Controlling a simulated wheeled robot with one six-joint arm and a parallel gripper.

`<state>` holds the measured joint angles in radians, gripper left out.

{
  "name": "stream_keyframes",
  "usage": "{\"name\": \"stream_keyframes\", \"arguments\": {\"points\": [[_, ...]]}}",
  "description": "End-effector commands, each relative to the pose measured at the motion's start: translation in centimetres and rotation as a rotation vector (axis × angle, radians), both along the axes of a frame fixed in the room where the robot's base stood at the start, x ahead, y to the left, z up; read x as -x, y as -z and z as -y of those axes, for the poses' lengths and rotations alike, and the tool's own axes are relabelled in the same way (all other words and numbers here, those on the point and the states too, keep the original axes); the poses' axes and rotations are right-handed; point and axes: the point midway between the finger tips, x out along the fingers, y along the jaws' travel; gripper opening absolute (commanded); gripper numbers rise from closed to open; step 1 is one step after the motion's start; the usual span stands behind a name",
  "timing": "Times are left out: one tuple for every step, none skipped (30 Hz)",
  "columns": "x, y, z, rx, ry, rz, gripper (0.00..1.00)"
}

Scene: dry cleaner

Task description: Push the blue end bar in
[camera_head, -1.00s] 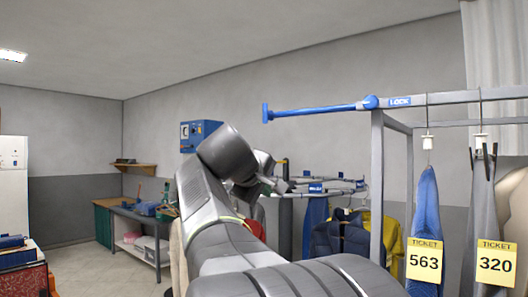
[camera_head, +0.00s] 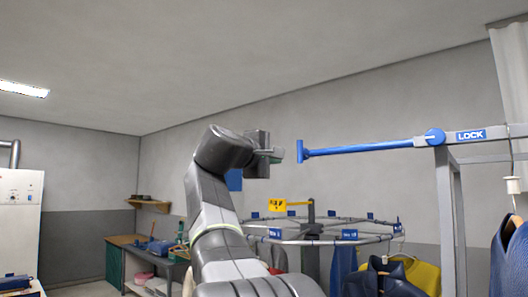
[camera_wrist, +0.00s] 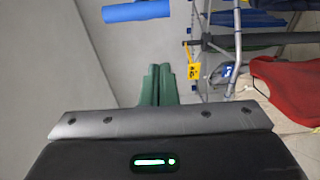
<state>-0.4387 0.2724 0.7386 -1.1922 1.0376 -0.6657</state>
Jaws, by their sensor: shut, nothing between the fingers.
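The blue end bar (camera_head: 300,151) is a short upright crosspiece at the left end of a long blue rod. A blue piece (camera_wrist: 137,11), probably the end bar, shows at the top edge, beyond the fingertips.
A round garment conveyor (camera_head: 325,240) with blue tags and a yellow sign stands below the rod. Clothes (camera_head: 385,280) hang at lower right. The rail's grey post (camera_head: 446,220) stands under the pivot. A workbench (camera_head: 130,250) is at the back left. Air around the end bar is clear.

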Motion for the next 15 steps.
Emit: {"name": "stream_keyframes", "arguments": {"points": [[-1.1,-0.3,0.6,0.000,0.004,-0.001,0.00],[-1.7,-0.3,1.0,0.000,0.004,-0.002,0.00],[-2.3,-0.4,1.4,0.000,0.004,-0.001,0.00],[-1.9,-0.3,1.7,-0.002,0.002,0.003,0.00],[-1.4,-0.2,2.0,-0.002,0.002,0.003,0.00],[-0.9,-0.2,2.3,-0.002,0.001,0.002,0.00],[-0.7,-0.1,2.6,-0.001,0.001,0.002,0.00],[-0.4,-0.1,2.8,-0.001,0.000,0.002,0.00],[-0.1,-0.1,3.0,-0.001,0.000,0.002,0.00],[0.1,-0.1,3.2,-0.001,0.000,0.002,0.00],[0.2,-0.1,3.3,-0.001,0.000,0.002,0.00],[0.4,-0.1,3.5,-0.002,0.000,0.001,0.00],[0.5,0.0,3.6,-0.001,0.000,0.000,0.00],[0.6,0.0,3.7,-0.001,0.000,0.000,0.00],[0.7,0.0,3.8,-0.002,-0.001,0.001,0.00]]}}
